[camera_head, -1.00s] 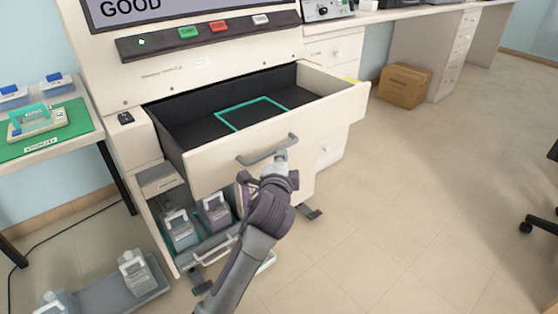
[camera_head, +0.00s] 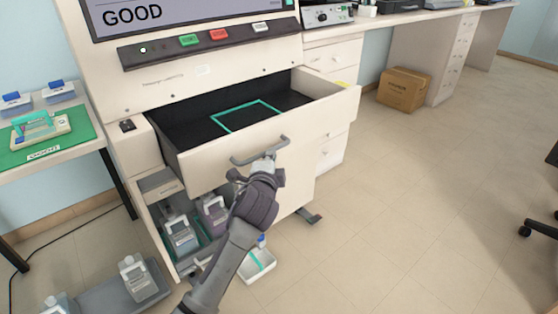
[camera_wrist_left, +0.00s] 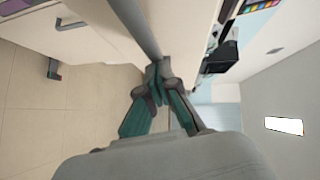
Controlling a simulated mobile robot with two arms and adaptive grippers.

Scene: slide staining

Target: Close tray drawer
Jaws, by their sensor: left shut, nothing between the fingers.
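The tray drawer (camera_head: 325,125) of the cream machine stands pulled out, with a dark interior and a teal rectangle outline (camera_head: 228,111) on its floor. Its grey bar handle (camera_head: 240,160) runs across the front panel and also shows as a grey bar in the left wrist view (camera_wrist_left: 132,22). My left gripper (camera_head: 268,160) is shut and empty at the handle, against or very close to the drawer front; exact contact is hard to tell. In the left wrist view its fingertips (camera_wrist_left: 160,70) meet at the bar's end. My right gripper is not in view.
A small white tray (camera_head: 258,266) lies on the floor beside my arm. A side table with a green mat (camera_head: 80,128) stands left. A cardboard box (camera_head: 403,90) sits at back right.

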